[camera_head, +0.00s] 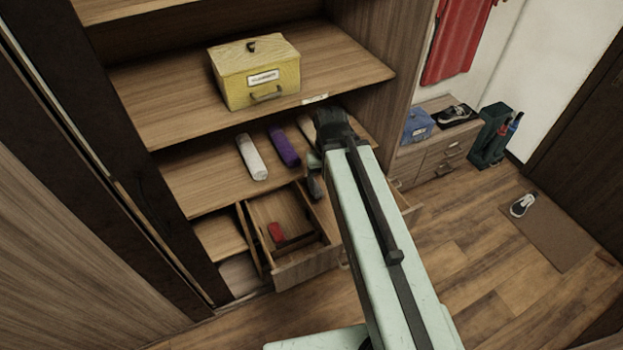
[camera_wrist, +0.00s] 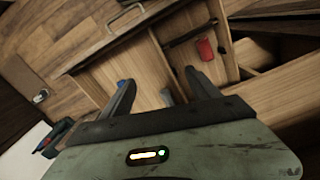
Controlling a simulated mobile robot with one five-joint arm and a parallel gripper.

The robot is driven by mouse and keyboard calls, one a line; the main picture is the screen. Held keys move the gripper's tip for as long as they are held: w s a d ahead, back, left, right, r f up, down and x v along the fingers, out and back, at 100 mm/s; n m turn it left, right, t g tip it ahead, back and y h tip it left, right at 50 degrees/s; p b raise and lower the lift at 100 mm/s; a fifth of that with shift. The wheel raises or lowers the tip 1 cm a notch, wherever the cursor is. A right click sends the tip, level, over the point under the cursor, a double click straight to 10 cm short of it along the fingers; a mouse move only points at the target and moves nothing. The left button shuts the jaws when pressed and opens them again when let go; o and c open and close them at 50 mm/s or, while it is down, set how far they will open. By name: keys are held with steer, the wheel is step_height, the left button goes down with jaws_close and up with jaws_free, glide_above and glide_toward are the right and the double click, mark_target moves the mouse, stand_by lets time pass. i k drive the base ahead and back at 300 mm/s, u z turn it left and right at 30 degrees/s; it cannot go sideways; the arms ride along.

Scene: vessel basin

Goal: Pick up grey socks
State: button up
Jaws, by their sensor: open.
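No grey socks can be made out for certain in either view. My gripper (camera_wrist: 159,77) is open, its two fingers apart over an open wooden drawer (camera_wrist: 112,72) in the wrist view. No object is held between the fingertips. In the head view my gripper (camera_head: 314,184) is partly hidden by my arm, beside the shelf edge and above the drawers. The arm hides most of the right drawer there.
The left drawer (camera_head: 305,268) is open with a red item (camera_head: 276,232) inside. White (camera_head: 251,157), purple (camera_head: 284,147) and beige (camera_head: 307,128) rolls lie on the shelf above. A yellow box (camera_head: 255,80) stands higher. Open floor (camera_head: 480,255) lies to the right.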

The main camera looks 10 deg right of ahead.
mark_target(318, 193)
steer(key=u, duration=2.2)
steer(key=k, duration=0.95)
steer(key=z, duration=1.6)
steer(key=i, duration=0.5)
steer(key=z, duration=0.1)
